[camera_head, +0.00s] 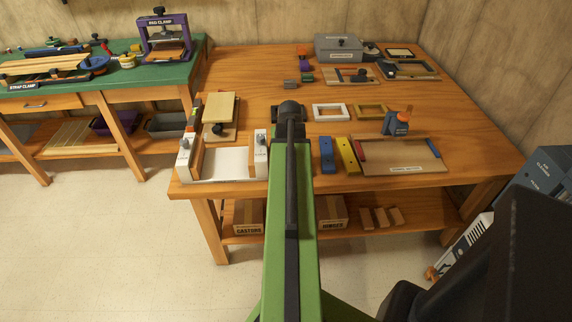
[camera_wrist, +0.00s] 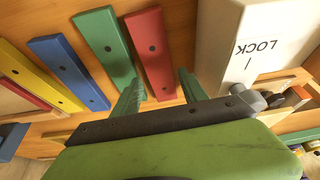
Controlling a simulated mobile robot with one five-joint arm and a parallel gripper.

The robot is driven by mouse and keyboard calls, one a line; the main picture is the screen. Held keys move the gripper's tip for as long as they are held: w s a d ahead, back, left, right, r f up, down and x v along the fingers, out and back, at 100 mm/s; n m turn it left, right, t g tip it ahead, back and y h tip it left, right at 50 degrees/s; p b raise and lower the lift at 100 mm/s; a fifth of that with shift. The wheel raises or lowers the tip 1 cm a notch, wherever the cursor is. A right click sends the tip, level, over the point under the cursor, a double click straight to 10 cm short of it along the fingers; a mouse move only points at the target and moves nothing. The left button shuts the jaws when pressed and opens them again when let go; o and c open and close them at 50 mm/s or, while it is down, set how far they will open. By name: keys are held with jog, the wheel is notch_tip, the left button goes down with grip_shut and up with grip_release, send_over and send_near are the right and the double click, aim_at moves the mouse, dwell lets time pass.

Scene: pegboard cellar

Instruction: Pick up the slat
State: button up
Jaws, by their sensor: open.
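Several coloured slats with dark holes lie side by side on the wooden bench. In the wrist view a red slat (camera_wrist: 151,52) lies ahead of my gripper (camera_wrist: 158,85), roughly in line with the gap between its fingers. A green slat (camera_wrist: 105,45) lies just left of it, then a blue slat (camera_wrist: 70,72) and a yellow slat (camera_wrist: 40,78). My gripper is open, with nothing seen held. In the head view the blue slat (camera_head: 326,155) and yellow slat (camera_head: 346,156) show right of my arm. My arm hides the gripper, the green slat and the nearer red slat there.
A white block marked LOCK (camera_wrist: 245,45) stands close right of my gripper; it belongs to a white jig (camera_head: 222,163) left of my arm. A framed board (camera_head: 405,160) and a blue-grey tool with an orange knob (camera_head: 396,123) are to the right. White and yellow frames lie behind.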

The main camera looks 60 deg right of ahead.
jog(key=b+x, duration=0.4)
jog(key=x, duration=0.1)
jog(key=shift+w+d+f+b, duration=0.1)
jog(key=shift+d+f+b, duration=0.15)
jog(key=shift+b, duration=0.1)
jog(key=shift+r, duration=0.25)
jog(key=c, duration=1.1)
